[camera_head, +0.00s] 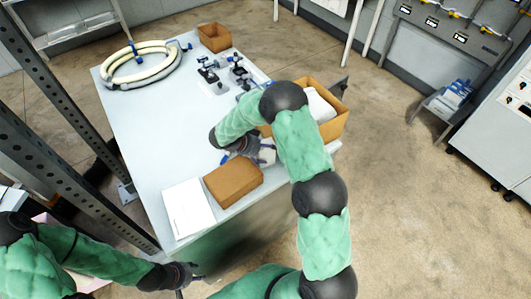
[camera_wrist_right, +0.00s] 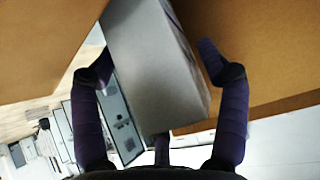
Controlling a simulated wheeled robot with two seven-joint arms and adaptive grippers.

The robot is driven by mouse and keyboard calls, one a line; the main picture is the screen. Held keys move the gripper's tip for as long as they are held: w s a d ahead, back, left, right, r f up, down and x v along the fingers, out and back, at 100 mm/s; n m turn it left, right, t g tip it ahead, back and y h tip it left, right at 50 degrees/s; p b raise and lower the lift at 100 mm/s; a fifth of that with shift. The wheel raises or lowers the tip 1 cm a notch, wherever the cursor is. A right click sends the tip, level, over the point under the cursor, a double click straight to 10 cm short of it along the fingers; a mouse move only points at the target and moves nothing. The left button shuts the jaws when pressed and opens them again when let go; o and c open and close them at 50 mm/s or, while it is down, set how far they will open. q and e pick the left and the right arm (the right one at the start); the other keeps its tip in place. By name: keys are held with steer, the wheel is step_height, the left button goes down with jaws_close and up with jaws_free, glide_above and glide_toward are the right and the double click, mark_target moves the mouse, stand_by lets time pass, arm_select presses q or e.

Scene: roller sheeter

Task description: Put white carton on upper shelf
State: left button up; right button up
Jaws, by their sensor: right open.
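A pale carton (camera_wrist_right: 155,70) fills the middle of the right wrist view, grey-white in shadow. My right gripper (camera_wrist_right: 155,90) is open, with fingers on both sides of it; contact cannot be told. In the head view my right gripper (camera_head: 245,150) reaches down to the table between two brown boxes, and a bit of the pale carton (camera_head: 267,152) shows beside it, mostly hidden by my arm. My left gripper (camera_head: 188,274) is low at the front, away from the table things; its jaws are too small to read. Dark perforated shelf posts (camera_head: 60,95) stand at the left; no upper shelf board is clear.
On the table (camera_head: 145,130) are a closed brown box (camera_head: 233,181), a flat white item (camera_head: 188,208), a coiled hose (camera_head: 140,65), clamp-like fixtures (camera_head: 225,73) and a small open box (camera_head: 214,37). A larger open box (camera_head: 335,125) holds something white. The table's left-middle is clear.

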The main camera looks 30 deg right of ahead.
steer(key=c, duration=1.4)
steer(key=shift+c, duration=0.3)
steer(key=shift+w+r, duration=0.1)
